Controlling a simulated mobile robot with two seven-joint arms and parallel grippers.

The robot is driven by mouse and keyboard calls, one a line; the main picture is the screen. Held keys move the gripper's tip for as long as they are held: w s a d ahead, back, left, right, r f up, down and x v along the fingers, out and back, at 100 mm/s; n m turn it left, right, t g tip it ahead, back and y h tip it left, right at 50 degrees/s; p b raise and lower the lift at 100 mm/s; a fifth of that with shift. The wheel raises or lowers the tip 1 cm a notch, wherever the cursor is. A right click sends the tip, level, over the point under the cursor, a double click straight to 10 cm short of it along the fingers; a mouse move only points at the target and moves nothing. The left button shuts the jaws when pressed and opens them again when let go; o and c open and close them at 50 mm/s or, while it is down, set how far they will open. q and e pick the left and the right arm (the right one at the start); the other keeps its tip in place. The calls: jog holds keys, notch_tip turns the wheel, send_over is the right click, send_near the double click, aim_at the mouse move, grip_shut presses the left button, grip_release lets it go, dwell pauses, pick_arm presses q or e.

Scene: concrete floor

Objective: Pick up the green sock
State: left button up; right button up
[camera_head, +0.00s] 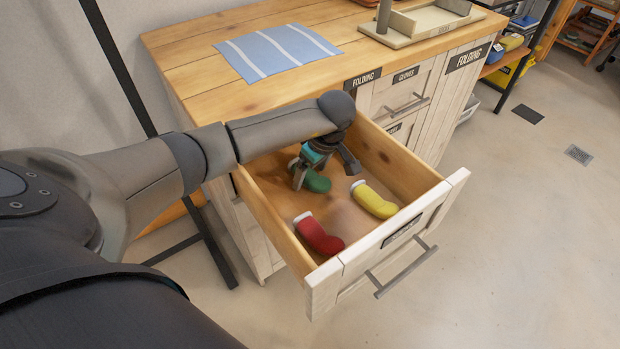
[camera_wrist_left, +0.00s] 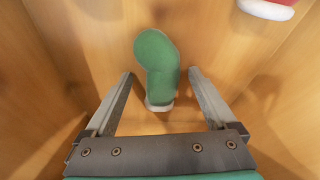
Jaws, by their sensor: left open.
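The green sock (camera_head: 317,181) lies on the floor of the open drawer, toward its back left. In the left wrist view the green sock (camera_wrist_left: 157,65) lies between and ahead of the fingers, its pale cuff toward the gripper. My left gripper (camera_head: 323,172) is inside the drawer above the sock. In the left wrist view my left gripper (camera_wrist_left: 161,78) is open, one finger on each side of the sock, with gaps to both. The gripper hides part of the sock in the head view. My right gripper is in neither view.
A red sock (camera_head: 318,235) and a yellow sock (camera_head: 375,199) lie nearer the drawer front. The drawer (camera_head: 455,182) has wooden walls around the gripper. A striped blue cloth (camera_head: 277,52) lies on the worktop (camera_head: 195,75) above.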

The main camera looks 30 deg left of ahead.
pick_arm(q)
jog(key=c, duration=1.4)
